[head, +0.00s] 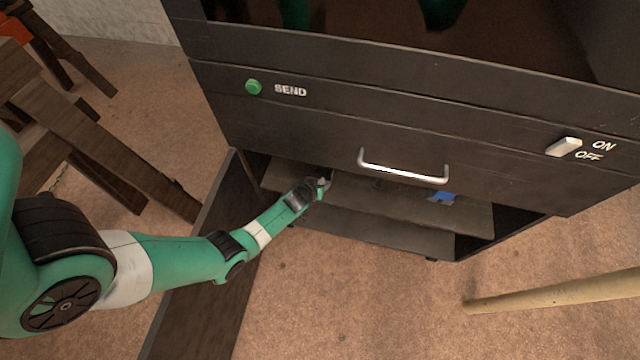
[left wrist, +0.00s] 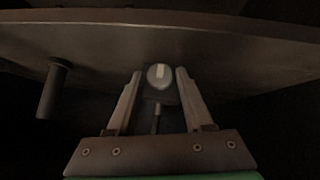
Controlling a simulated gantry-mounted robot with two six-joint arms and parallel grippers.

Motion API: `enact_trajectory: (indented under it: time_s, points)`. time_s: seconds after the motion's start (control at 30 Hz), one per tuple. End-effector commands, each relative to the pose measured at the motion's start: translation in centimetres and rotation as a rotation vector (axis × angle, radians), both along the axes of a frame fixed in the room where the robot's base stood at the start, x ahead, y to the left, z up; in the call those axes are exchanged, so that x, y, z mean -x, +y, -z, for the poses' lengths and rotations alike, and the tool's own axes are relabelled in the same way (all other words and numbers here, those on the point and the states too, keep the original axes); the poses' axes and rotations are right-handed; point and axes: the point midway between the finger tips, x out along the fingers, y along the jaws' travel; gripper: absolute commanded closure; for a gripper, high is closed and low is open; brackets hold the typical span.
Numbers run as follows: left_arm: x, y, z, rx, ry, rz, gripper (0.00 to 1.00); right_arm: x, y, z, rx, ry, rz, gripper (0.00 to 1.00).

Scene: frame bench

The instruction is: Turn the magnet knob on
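In the left wrist view a round grey knob (left wrist: 160,76) with a pale bar across its face sits between the fingertips of my left gripper (left wrist: 158,82). The fingers are open, with a gap on each side of the knob. In the head view my left gripper (head: 322,185) reaches into the open compartment under the dark cabinet front; I cannot make out the round knob there. A white switch (head: 563,146) beside the words ON and OFF is at the right of the cabinet front, away from my gripper. My right gripper is not in view.
The dark cabinet (head: 300,125) has a green SEND button (head: 253,87) and a silver handle (head: 403,170). An open door (head: 200,270) stands below my left arm. A blue item (head: 441,196) lies in the compartment. A dark peg (left wrist: 52,88) is left of my fingers.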

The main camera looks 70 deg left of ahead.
Motion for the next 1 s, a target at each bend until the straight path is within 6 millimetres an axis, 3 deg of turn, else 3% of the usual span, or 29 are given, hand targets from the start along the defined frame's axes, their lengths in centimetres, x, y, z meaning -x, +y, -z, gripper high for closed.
enact_trajectory:
  time_s: [0.03, 0.27, 0.67, 1.0]
  points:
    - [0.0, 0.0, 0.0, 0.0, 0.0, 0.0, 0.6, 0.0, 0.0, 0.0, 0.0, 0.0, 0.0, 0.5]
    - [0.0, 0.0, 0.0, 0.0, 0.0, 0.0, 1.0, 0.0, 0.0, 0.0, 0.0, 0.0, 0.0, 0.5]
    - [-0.1, -0.1, 0.2, -0.025, 0.034, 0.002, 1.0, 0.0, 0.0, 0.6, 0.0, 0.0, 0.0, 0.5]
    - [-0.4, -0.3, 0.4, -0.152, 0.198, 0.002, 1.0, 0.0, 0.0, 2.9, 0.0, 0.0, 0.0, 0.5]
